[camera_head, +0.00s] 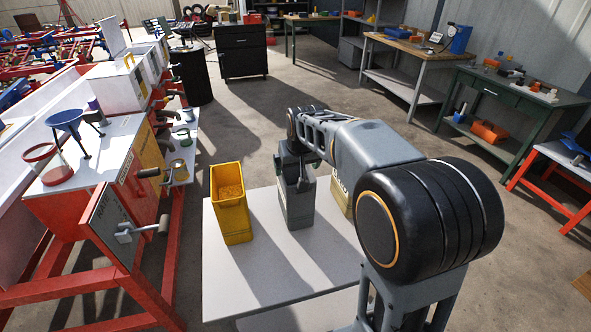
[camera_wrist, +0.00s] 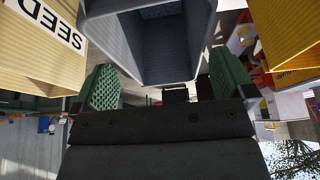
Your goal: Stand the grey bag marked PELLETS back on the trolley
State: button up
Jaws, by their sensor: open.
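The grey bag (camera_head: 299,207) stands upright on the light-topped trolley (camera_head: 232,276), between a yellow container and a tan bag. In the wrist view the grey bag (camera_wrist: 165,52) fills the top middle, with its rim toward my gripper. No PELLETS marking is legible on it. My gripper (camera_head: 303,178) is at the top of the grey bag in the head view, partly hidden by my arm. In the wrist view the two green finger pads of my gripper (camera_wrist: 165,82) are spread apart, one on each side of the bag's rim. I cannot tell whether they touch it.
The yellow container (camera_head: 230,205) stands left of the grey bag. The tan bag (camera_head: 340,195) stands right, mostly behind my arm; its SEED label (camera_wrist: 50,22) shows in the wrist view. A red-framed machine (camera_head: 100,235) is left of the trolley. The trolley's front left is clear.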

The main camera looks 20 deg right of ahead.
jog(key=p+v, duration=0.1)
jog(key=v, duration=0.5)
jog(key=s+f, duration=0.4)
jog(key=s, duration=0.5)
jog(key=s+f+g, duration=0.1)
jog(key=s+f, duration=0.4)
jog(key=s, duration=0.5)
jog(key=shift+d+g, duration=0.25)
jog(key=shift+g, duration=0.05)
jog(key=shift+s+r, duration=0.1)
jog(key=shift+s, duration=0.05)
